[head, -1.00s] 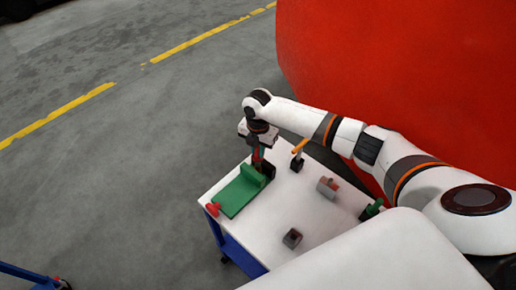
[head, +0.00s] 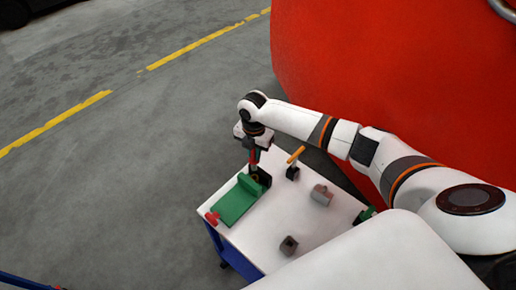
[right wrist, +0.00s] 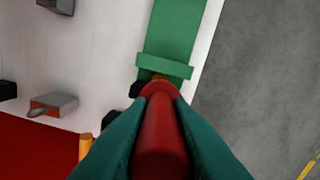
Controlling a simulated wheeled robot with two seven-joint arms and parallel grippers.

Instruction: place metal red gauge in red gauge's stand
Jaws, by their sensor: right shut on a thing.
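My right gripper (head: 253,152) is shut on the red gauge (head: 253,160). In the right wrist view the gauge (right wrist: 160,135) is a red rod held between two teal fingers, pointing away from the camera. A black stand (head: 263,178) is on the cart top at the end of the green tray, just below the gauge. In the right wrist view the gauge covers most of this stand, and dark bits (right wrist: 136,89) show beside its tip. I cannot tell whether the tip is inside the stand or above it. My left gripper is not in view.
The white cart top (head: 285,215) also holds the green tray (head: 237,205), an orange-topped piece (head: 296,155) in a black holder, a grey block (head: 321,195) and a dark grey block (head: 289,245). A red piece (head: 212,217) is at the left corner. A large red body (head: 390,80) stands behind.

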